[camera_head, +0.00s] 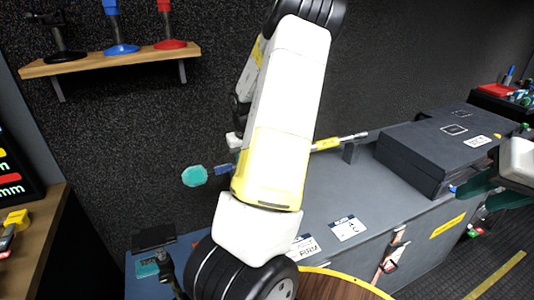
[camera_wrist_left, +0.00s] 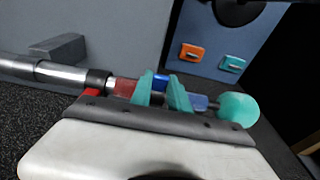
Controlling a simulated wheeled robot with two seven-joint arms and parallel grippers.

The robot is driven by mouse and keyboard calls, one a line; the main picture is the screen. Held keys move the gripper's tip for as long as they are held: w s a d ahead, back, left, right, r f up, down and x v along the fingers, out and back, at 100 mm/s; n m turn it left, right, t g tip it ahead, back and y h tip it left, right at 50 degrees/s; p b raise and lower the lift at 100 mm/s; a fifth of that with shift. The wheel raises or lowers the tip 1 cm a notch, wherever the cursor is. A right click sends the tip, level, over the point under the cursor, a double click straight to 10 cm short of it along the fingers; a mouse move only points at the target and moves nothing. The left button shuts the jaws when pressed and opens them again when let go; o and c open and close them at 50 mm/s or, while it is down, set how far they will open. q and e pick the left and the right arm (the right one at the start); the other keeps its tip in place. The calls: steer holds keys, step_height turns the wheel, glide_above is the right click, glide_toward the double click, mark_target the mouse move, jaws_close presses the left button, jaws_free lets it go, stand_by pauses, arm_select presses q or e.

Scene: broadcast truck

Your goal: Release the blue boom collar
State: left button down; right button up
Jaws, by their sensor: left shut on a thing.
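In the left wrist view, the boom's silver tube (camera_wrist_left: 55,73) runs in from the left to a red collar (camera_wrist_left: 126,88), a blue collar (camera_wrist_left: 160,82) and a teal round end (camera_wrist_left: 239,109). My left gripper (camera_wrist_left: 163,92) has its teal fingers shut on the blue collar, which shows between them. In the head view, my left arm hides that gripper and the middle of the boom. The boom's yellow part (camera_head: 325,144) shows right of the arm, its teal end (camera_head: 194,176) left of it. My right gripper (camera_head: 482,195) is at the right edge, its teal fingers apart, apparently empty.
A grey counter (camera_head: 322,195) with labels runs beneath the boom. Black cases (camera_head: 435,150) stand on it at the right. A wooden shelf (camera_head: 115,59) with black, blue and red stands is on the left wall. A round wooden top (camera_head: 335,288) is at the bottom.

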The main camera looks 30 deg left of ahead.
stand_by(0.3)
arm_select(q)
steer(key=c, duration=1.2)
jaws_free()
steer(key=shift+c, duration=0.2)
step_height(320, 180, up, 8)
steer(key=s+d, duration=0.1)
steer(key=shift+f, duration=0.15)
steer(key=shift+d, duration=0.1)
